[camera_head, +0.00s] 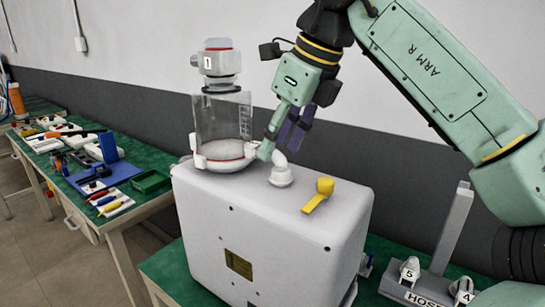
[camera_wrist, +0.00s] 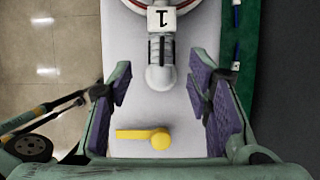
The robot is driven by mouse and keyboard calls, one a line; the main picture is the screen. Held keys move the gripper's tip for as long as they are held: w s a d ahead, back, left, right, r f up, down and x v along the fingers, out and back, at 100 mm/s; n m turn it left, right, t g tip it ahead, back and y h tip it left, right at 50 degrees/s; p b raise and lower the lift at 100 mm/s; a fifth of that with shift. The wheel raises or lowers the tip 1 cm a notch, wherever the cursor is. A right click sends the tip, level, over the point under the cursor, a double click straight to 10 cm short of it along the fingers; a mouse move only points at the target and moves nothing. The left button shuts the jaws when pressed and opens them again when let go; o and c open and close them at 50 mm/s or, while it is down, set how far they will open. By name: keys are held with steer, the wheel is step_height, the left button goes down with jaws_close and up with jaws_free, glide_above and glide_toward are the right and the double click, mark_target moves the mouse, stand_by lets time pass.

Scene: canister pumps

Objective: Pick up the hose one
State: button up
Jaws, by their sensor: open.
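A white elbow-shaped hose fitting (camera_head: 280,173) stands on top of the white pump body (camera_head: 265,240), right of the clear canister (camera_head: 222,118). In the wrist view a rounded white fitting (camera_wrist: 160,75) lies between the fingers, with a label reading 1 (camera_wrist: 161,19) just above it. The canister's top part (camera_head: 216,62) also carries a 1. My gripper (camera_head: 283,138) is open just above the elbow fitting. In the wrist view its purple-padded fingers (camera_wrist: 163,88) are on either side, with gaps visible.
A yellow lever (camera_head: 319,194) sits on the pump near my gripper; it also shows in the wrist view (camera_wrist: 146,137). A stand (camera_head: 415,296) marked HOSE holds fittings numbered 5 and 4 at right. A tool-covered green bench (camera_head: 152,180) is at left.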

mark_target(272, 163)
steer(key=shift+p+x, duration=0.3)
steer(key=shift+x, duration=1.65)
steer(key=shift+w, duration=0.1)
steer(key=shift+c, duration=0.5)
steer(key=shift+r, duration=0.1)
jaws_close()
